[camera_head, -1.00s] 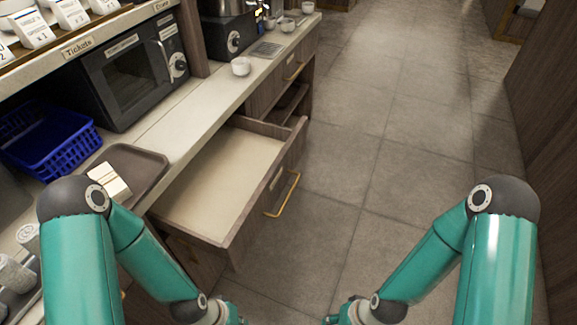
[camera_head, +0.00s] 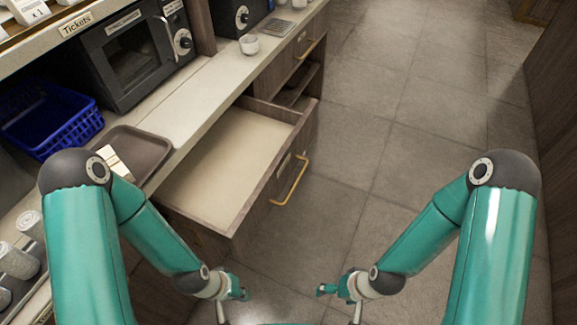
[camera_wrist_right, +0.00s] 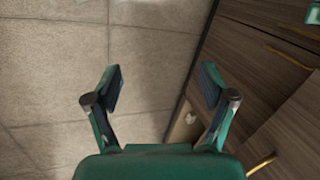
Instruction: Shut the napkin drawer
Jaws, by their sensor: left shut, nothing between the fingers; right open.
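The napkin drawer (camera_head: 238,229) is pulled out from under the counter in the head view. Its pale inside looks empty, and a brass handle (camera_head: 291,181) is on its wooden front. My left gripper (camera_head: 243,293) is shut and empty, below and in front of the drawer, apart from it. My right gripper (camera_head: 322,290) is further right over the floor, away from the drawer. In the right wrist view its two fingers (camera_wrist_right: 162,90) are spread with nothing between them.
Another handled drawer (camera_head: 303,45) sits beyond. Tiled floor (camera_head: 400,130) is free to the right. Wooden cabinet fronts (camera_wrist_right: 265,75) show in the right wrist view.

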